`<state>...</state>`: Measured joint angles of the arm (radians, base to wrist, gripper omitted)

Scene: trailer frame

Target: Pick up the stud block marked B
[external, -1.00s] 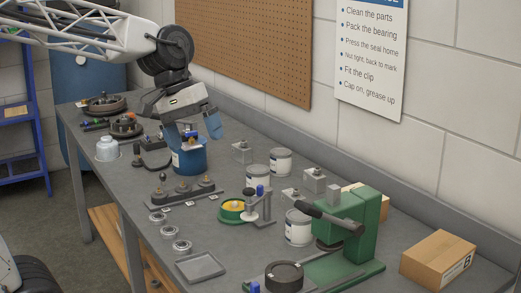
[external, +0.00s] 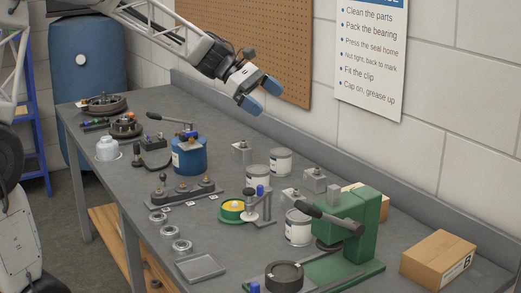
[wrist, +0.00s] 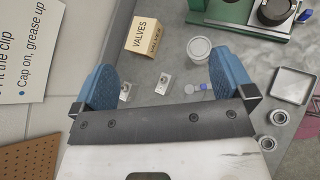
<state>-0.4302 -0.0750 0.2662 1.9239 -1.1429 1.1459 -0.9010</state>
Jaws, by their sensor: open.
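Several grey stud blocks, each with a stud on top, stand on the bench in the external view. One is at the back left (external: 241,153), one right of the white tins (external: 314,181), and one in front of that (external: 291,197). Two show in the wrist view, a left one (wrist: 125,92) and a right one (wrist: 163,83). I cannot read any letter on them, so I cannot tell which is B. My gripper (external: 259,95) is open and empty, high above the back of the bench near the pegboard. Its blue fingers (wrist: 161,72) frame both blocks in the wrist view, well apart from them.
White tins (external: 281,161), a green press (external: 367,220) and a VALVES carton (wrist: 149,33) stand near the blocks. A blue pail (external: 189,157) with a lever is to the left. The wall and pegboard (external: 245,45) bound the back. A grey tray (external: 200,266) lies in front.

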